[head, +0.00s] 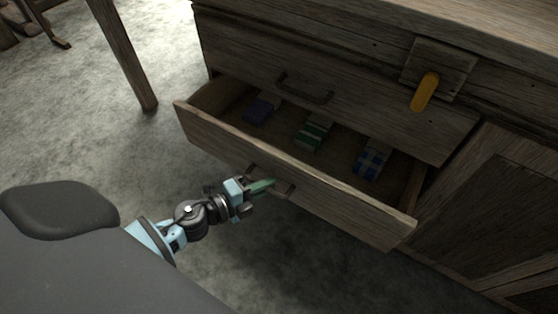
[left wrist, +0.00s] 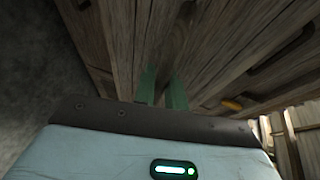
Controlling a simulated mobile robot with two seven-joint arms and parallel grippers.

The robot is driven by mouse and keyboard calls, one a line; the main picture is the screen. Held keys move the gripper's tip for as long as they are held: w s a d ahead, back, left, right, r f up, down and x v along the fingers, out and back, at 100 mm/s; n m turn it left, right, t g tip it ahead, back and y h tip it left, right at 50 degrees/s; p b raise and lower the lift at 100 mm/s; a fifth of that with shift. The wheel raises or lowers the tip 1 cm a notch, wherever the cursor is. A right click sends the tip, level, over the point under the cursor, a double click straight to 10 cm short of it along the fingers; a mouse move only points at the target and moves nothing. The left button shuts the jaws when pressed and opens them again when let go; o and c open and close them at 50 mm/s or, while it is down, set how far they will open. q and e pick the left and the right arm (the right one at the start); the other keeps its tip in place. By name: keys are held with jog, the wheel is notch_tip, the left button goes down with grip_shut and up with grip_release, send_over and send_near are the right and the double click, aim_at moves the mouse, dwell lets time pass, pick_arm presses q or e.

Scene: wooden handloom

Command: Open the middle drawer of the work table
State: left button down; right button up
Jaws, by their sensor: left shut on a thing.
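The work table (head: 360,58) is dark wood, with a closed drawer above and an open drawer (head: 330,190) below it. The open drawer is pulled well out, and its inside shows. My left gripper (head: 268,186) is at the front of this drawer, its green fingers shut on the dark drawer handle (head: 288,190). In the left wrist view the two green fingers (left wrist: 162,88) point at the wooden front; the handle between them is hard to make out. My right gripper is not in view.
Folded cloths lie in the open drawer: dark blue (head: 261,109), green (head: 313,132) and blue checked (head: 371,159). A yellow latch (head: 425,92) hangs on the upper right front. A cupboard door (head: 490,200) is at right. A wooden leg (head: 125,55) stands at left on bare floor.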

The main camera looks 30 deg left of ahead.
pick_arm(q)
jog(key=s, duration=1.7)
jog(key=shift+s+a, duration=0.2)
jog(key=shift+a, duration=0.15)
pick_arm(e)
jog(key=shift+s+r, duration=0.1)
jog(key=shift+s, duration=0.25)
pick_arm(q)
jog(key=c, duration=1.5)
grip_release()
jog(key=shift+o, duration=0.2)
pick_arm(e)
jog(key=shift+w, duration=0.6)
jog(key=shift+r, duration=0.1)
